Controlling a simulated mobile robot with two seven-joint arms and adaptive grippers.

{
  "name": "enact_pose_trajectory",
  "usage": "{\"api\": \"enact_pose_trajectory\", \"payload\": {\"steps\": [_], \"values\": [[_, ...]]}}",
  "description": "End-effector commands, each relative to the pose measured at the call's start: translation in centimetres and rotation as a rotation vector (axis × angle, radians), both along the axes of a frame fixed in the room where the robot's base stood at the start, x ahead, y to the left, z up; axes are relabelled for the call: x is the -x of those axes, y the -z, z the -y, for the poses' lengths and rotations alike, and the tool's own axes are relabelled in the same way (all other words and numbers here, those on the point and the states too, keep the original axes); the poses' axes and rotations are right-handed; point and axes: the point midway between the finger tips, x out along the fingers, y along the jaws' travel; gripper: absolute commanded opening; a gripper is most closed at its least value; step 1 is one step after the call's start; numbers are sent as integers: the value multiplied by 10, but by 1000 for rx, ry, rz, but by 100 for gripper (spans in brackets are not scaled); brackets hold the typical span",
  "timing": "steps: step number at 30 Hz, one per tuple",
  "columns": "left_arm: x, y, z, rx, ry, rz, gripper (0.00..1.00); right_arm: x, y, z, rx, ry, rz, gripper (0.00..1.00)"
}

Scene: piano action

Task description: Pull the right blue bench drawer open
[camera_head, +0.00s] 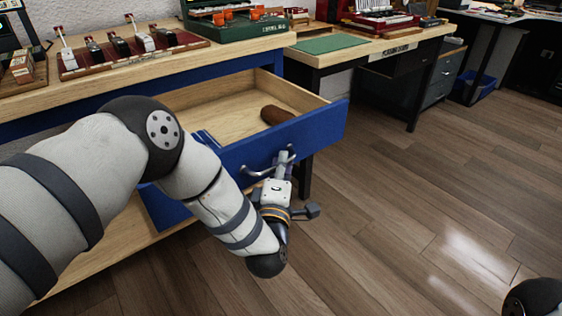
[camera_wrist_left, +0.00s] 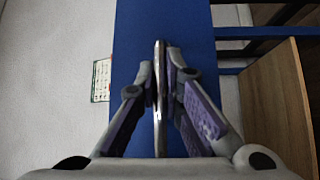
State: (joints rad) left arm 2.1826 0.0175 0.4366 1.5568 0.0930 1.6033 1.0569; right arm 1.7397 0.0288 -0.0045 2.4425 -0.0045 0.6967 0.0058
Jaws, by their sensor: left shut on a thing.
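The blue bench drawer (camera_head: 322,128) stands pulled out from the wooden bench, its pale wood inside showing. A brown rounded object (camera_head: 277,115) lies in it. My left gripper (camera_head: 284,158) is at the metal bar handle (camera_head: 254,172) on the drawer's front, with its fingers shut on the bar. In the left wrist view, the handle (camera_wrist_left: 160,95) runs between the two fingers of the gripper (camera_wrist_left: 163,62), against the blue front (camera_wrist_left: 133,45). My left arm hides part of the drawer's near side. My right gripper is not in view.
The bench top (camera_head: 205,65) carries a rack of levers (camera_head: 130,48) and a green case (camera_head: 235,27). A second desk (camera_head: 375,45) with a green mat (camera_head: 327,43) stands behind to the right. The wooden floor (camera_head: 430,190) in front and right is clear.

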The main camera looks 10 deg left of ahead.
Motion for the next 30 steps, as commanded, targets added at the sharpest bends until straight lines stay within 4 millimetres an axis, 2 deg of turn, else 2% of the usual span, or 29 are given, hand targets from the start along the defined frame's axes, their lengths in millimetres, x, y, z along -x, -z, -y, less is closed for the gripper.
{"api": "enact_pose_trajectory", "payload": {"steps": [8,9,10,20,23,30], "values": [[0,-1,0,2,0,4,0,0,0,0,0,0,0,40],[0,-1,0,2,0,4,13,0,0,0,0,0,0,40],[0,-1,0,2,0,4,17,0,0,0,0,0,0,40],[3,0,1,1,0,1,17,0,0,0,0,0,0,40],[18,2,3,1,2,-2,17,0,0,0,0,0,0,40],[92,6,12,2,3,-5,17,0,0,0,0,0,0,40]]}}
